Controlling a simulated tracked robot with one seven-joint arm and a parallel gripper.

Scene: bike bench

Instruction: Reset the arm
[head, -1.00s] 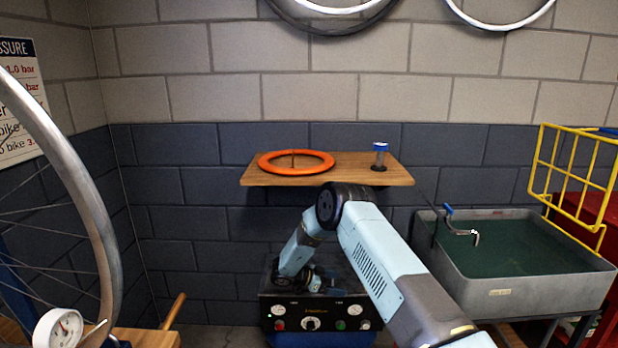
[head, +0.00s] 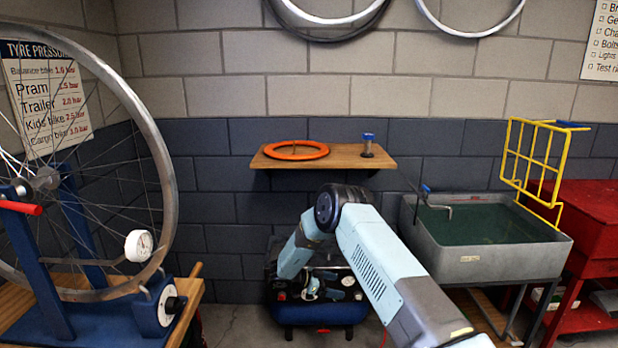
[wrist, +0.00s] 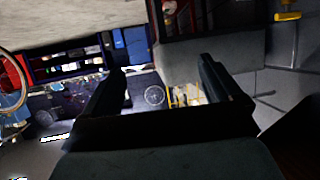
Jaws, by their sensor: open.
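My arm reaches forward from the lower right of the head view and bends down at its elbow. Its lower end is in front of the compressor (head: 318,305), a dark and blue unit with dials on the floor by the wall. My gripper is hard to make out there. In the wrist view my gripper (wrist: 165,92) shows two dark fingers spread apart with nothing between them. Beyond the fingers the wrist view is dim and tilted.
A wheel (head: 160,170) in a blue stand is on the wooden bench (head: 190,310) at left. A shelf (head: 340,160) holds an orange ring (head: 297,150) and a blue-topped item (head: 368,143). A grey sink (head: 480,262), yellow rack (head: 535,160) and red cabinet (head: 605,215) stand right.

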